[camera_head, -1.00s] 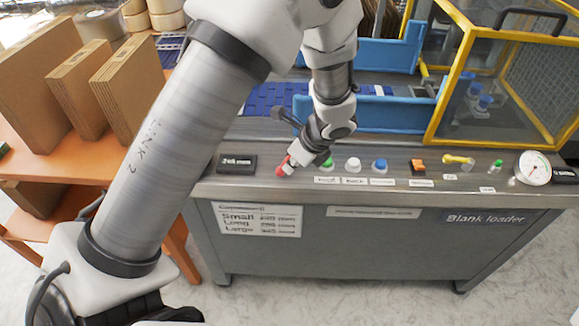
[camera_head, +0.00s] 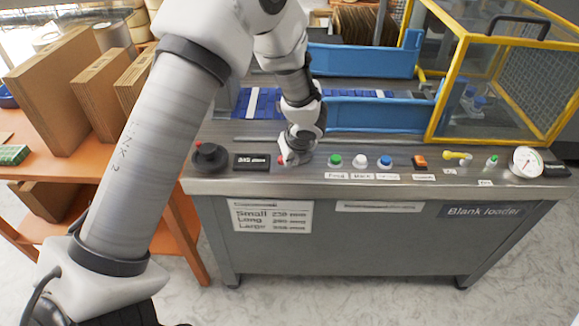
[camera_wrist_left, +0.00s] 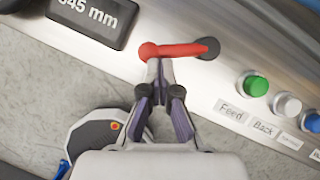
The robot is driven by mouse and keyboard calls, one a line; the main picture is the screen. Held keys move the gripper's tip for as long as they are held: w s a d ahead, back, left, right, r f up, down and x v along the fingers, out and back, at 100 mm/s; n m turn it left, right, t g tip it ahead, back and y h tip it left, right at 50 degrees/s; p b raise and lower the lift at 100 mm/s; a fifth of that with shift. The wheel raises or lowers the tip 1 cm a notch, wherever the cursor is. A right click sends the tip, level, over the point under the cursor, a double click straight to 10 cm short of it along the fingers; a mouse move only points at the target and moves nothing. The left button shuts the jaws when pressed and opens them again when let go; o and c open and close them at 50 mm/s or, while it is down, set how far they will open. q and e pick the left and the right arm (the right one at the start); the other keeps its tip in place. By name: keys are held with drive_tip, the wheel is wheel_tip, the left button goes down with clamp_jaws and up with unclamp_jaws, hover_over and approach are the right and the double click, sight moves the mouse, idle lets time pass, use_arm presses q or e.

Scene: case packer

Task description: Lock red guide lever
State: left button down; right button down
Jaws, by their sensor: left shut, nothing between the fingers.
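The red guide lever (camera_wrist_left: 180,50) lies along the panel in the left wrist view, with a round red knob at its left end and a dark pivot at its right end. In the head view only a small red part (camera_head: 281,159) shows beside my gripper; the rest is hidden. My left gripper (camera_wrist_left: 160,66) is shut and empty, its fingertips right at the lever near the knob end. I cannot tell whether they touch it. It also shows low over the panel in the head view (camera_head: 290,160). My right gripper is out of view.
A black mm display (camera_head: 252,162) and a black knob (camera_head: 209,158) sit left of the lever. Green (camera_head: 335,160), white (camera_head: 360,161) and blue (camera_head: 385,161) buttons stand close to its right. A blue guide rail (camera_head: 375,115) and yellow-framed guard (camera_head: 500,90) lie behind.

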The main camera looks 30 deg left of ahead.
use_arm(q)
drive_tip(key=shift+a+f+m, duration=0.2)
drive_tip(key=shift+a+m, duration=0.1)
drive_tip(key=shift+m, duration=0.2)
drive_tip(key=shift+w+a+m+t+h+b, duration=0.25)
drive_tip(key=shift+a+m+t+h+b, duration=0.25)
drive_tip(key=shift+m, duration=0.3)
drive_tip(key=shift+a+m, duration=0.2)
drive_tip(key=shift+m, duration=0.5)
drive_tip(key=shift+w+a, duration=0.2)
drive_tip(key=shift+w, duration=0.05)
drive_tip(key=shift+a, duration=0.1)
